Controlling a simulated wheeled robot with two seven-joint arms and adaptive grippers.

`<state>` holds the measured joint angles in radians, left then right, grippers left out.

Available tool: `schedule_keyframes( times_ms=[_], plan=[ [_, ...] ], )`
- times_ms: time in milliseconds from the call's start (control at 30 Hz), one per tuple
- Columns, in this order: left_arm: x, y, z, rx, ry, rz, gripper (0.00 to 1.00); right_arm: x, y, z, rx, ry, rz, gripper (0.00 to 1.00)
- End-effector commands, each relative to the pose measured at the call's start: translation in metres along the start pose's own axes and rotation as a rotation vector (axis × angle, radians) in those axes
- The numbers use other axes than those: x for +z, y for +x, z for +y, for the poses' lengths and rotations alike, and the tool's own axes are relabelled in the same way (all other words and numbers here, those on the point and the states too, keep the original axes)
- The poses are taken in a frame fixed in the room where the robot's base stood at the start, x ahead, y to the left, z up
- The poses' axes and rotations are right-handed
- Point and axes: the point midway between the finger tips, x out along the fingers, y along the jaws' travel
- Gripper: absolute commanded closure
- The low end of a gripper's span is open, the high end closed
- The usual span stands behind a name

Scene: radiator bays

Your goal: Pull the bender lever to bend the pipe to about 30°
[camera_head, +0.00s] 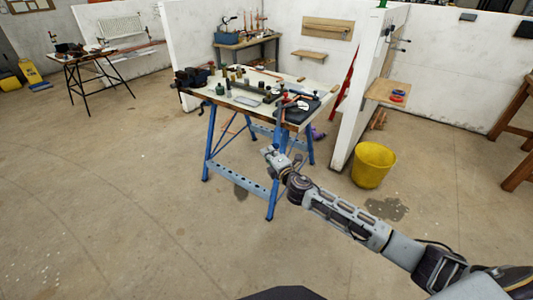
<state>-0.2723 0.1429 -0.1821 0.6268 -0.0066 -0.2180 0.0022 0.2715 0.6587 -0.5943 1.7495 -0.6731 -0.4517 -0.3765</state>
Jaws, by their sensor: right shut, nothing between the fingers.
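A workbench (278,82) with blue legs stands in the middle of the view, its top crowded with small tools and fittings. A slim upright tool with a red and blue part (281,108) is at the bench's front right. It may belong to the bender, but the lever and pipe are too small to tell for sure. My right gripper (270,151) is shut and empty, in front of and below the bench's front edge, apart from the tools on top. My left gripper is out of view.
A dark vise (190,78) sits at the bench's left end. A yellow bucket (373,166) stands on the floor to the right, by a white partition (356,110). The floor (110,200) at the left and front is clear.

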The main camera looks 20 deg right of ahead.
Motion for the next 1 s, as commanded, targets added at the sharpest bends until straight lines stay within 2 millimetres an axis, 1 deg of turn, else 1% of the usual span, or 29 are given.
schedule_keyframes(
  times_ms=[33,133,400,700,1000],
  plan=[
    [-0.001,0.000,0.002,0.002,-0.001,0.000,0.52,0.006,-0.003,-0.003,-0.002,-0.003,0.004,1.00],
    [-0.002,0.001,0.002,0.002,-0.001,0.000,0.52,0.013,-0.009,-0.005,0.002,-0.006,0.021,1.00],
    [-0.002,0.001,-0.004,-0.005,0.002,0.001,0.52,0.027,-0.022,-0.006,0.010,-0.009,0.064,1.00],
    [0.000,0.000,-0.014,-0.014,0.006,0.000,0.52,0.030,-0.024,-0.005,0.013,-0.010,0.069,1.00],
    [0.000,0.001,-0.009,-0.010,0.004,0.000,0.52,0.032,-0.023,-0.005,0.013,-0.011,0.065,1.00]
  ],
)
